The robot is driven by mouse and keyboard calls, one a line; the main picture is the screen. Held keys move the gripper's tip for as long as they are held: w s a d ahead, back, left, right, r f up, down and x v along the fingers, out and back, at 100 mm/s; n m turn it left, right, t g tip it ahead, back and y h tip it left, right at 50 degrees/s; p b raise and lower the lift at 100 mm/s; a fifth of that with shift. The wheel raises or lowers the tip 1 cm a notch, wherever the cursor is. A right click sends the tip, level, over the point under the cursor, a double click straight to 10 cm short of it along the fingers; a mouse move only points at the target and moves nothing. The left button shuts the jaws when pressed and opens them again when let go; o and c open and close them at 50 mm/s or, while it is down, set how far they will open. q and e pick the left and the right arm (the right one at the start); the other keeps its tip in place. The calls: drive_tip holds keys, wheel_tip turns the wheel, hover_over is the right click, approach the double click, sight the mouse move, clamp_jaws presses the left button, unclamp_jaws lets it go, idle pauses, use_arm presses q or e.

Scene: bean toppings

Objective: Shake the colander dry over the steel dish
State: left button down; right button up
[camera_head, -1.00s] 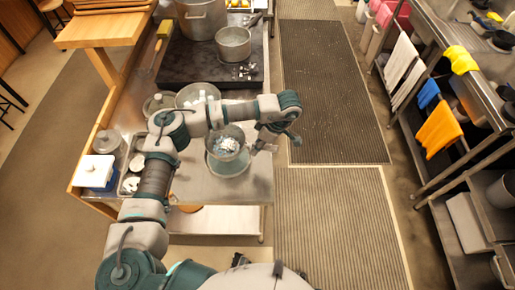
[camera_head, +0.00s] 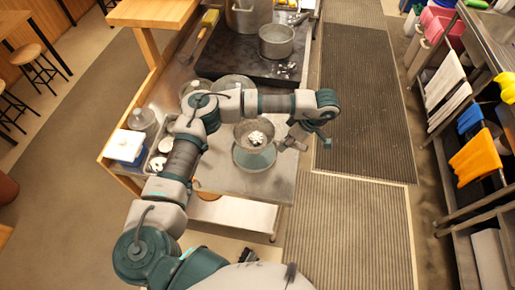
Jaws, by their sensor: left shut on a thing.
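The colander (camera_head: 240,130) is a round grey bowl with a small white clump (camera_head: 256,138) inside. It is above the steel dish (camera_head: 243,163), a wide round dish with a teal-grey look on the steel table. The colander covers the back of the dish; I cannot tell the gap between them. My left arm comes in from the left and bends over the table. My left gripper (camera_head: 291,142) is at the right side of the colander and shut on it; its fingertips are small and hard to see. My right gripper is not in view.
A dark stove top (camera_head: 245,58) with a grey pot (camera_head: 277,41) is behind. A white-lidded box (camera_head: 125,146) and small containers stand at the table's left. Partly behind my arm is another round pan (camera_head: 232,82). Floor mats (camera_head: 345,220) lie clear at the right.

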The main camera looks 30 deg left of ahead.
use_arm(q)
drive_tip(key=shift+w+f, duration=0.15)
drive_tip(key=shift+f, duration=0.75)
